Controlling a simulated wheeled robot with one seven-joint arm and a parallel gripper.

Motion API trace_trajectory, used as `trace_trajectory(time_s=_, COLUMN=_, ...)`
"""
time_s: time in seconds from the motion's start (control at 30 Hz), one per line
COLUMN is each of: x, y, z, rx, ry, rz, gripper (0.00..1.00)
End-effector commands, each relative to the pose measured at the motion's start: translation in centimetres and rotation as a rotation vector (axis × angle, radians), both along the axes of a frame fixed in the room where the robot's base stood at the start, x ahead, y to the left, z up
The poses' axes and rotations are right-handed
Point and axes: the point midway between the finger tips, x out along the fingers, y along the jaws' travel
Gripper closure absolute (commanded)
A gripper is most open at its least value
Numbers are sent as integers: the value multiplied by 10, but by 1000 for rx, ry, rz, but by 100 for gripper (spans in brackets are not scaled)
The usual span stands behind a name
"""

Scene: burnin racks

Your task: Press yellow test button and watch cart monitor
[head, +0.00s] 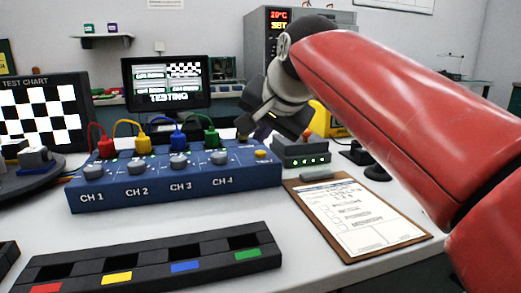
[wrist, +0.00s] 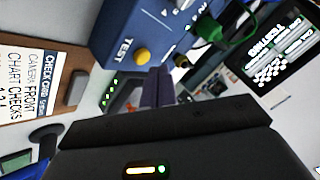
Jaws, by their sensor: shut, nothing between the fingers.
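The blue test box (head: 150,198), marked CH 1 to CH 4, stands on the white table. Its yellow test button (head: 261,154) is at the right end of the top; beside the word TEST, the button shows uncovered in the wrist view (wrist: 142,57). My gripper (head: 243,132) is above and behind the box's right end, shut and empty. In the wrist view its fingers (wrist: 158,85) appear apart from the button. The monitor (head: 166,84) at the back reads TESTING beside a checkerboard picture; it also shows in the wrist view (wrist: 272,50).
Red, yellow, blue and green plugs (head: 143,143) with cables stand on the box. A dark slotted tray (head: 150,262) lies in front. A clipboard (head: 358,215) and a small unit with green lights (head: 301,154) are at right. A test chart screen (head: 40,112) is at left.

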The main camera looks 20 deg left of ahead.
Motion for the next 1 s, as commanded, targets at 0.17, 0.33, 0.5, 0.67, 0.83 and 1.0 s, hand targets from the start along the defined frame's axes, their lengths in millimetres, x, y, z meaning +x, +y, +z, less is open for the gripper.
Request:
trace_trajectory(time_s=0.17, x=0, y=0, z=16, rx=0, ry=0, rz=0, gripper=100)
trace_trajectory(time_s=0.33, x=0, y=0, z=34, rx=0, ry=0, rz=0, gripper=100)
trace_trajectory(time_s=0.5, x=0, y=0, z=49, rx=0, ry=0, rz=0, gripper=100)
trace_trajectory(time_s=0.67, x=0, y=0, z=50, rx=0, ry=0, rz=0, gripper=100)
trace_trajectory(time_s=0.83, x=0, y=0, z=49, rx=0, ry=0, rz=0, gripper=100)
trace_trajectory(time_s=1.0, x=0, y=0, z=49, rx=0, ry=0, rz=0, gripper=100)
